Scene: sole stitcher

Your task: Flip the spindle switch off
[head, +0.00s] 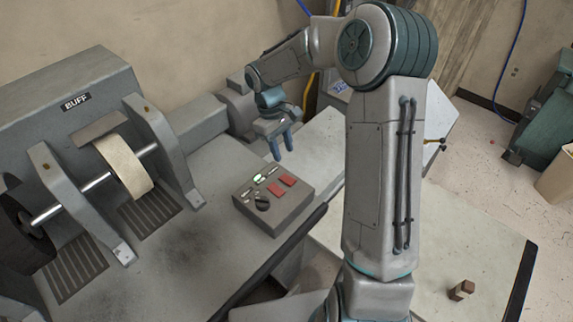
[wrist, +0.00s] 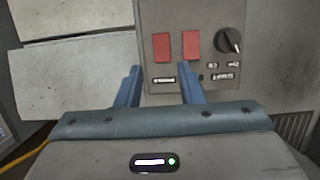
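A grey control box (head: 290,212) sits on the bench with two red switches (head: 283,185), a black knob (head: 262,203) and small label plates. In the wrist view the box (wrist: 195,15) shows the left red switch (wrist: 162,47), the right red switch (wrist: 192,45) and the knob (wrist: 231,40). The labels are too small to read, so I cannot tell which switch is the spindle's. My gripper (head: 281,152) is above and behind the box, pointing down. In the wrist view its blue fingers (wrist: 160,78) are apart with nothing between them.
A grey machine marked BUFF (head: 75,101) stands at the left, with a pale buffing wheel (head: 123,165) and a dark wheel (head: 22,240) on a shaft. A small brown block (head: 461,290) lies on the surface at the right. Bench space left of the box is clear.

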